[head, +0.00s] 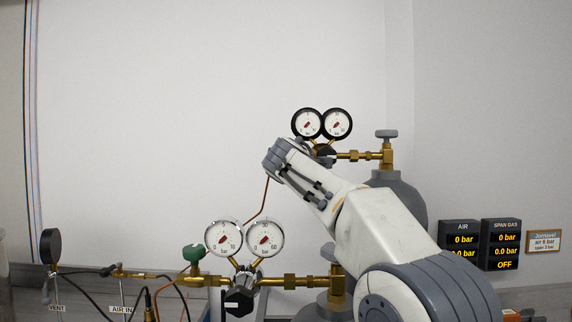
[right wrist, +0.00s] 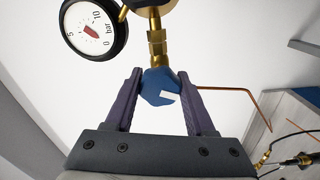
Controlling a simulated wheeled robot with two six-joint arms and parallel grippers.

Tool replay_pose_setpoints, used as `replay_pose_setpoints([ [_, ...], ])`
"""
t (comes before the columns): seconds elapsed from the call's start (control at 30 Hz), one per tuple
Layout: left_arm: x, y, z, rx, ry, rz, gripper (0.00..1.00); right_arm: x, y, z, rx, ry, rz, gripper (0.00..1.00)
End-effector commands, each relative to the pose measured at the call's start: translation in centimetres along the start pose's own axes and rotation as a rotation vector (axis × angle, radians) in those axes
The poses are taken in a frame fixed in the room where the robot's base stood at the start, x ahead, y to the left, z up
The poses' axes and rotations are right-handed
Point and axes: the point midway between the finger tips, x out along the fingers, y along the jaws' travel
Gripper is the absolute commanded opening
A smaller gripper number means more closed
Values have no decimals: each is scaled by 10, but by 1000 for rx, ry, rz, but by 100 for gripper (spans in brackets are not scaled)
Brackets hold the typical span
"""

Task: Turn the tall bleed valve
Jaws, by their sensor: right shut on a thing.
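A blue knob (right wrist: 158,88) with a small white mark sits at the end of a brass fitting (right wrist: 157,42) in the right wrist view. My right gripper (right wrist: 160,76) is shut on this knob, one finger on each side. In the head view my right arm reaches to the rear regulator with two black-rimmed gauges (head: 322,123); the arm hides the knob and the fingers there. One black-rimmed gauge (right wrist: 94,27) also shows in the right wrist view, its red needle short of 5. My left gripper is not in view.
In front stand two white-faced gauges (head: 244,238), brass pipework (head: 288,281) and a green knob (head: 193,254). A grey cylinder (head: 401,200) stands behind my right arm. Displays (head: 501,244) on the right read 0 bar, 0.0 bar and OFF. Thin copper tubing (head: 265,203) runs near my wrist.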

Motion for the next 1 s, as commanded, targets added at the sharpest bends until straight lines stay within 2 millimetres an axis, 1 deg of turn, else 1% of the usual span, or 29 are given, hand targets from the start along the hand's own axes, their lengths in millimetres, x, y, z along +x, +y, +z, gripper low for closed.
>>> replay_pose_setpoints([
  [0.03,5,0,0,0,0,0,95,0,-3,0,45,0,-1,0],
  [0.4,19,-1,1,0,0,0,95,0,-3,1,396,-2,-1,0],
  [1.0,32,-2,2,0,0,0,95,1,-3,0,935,-4,-2,0],
])
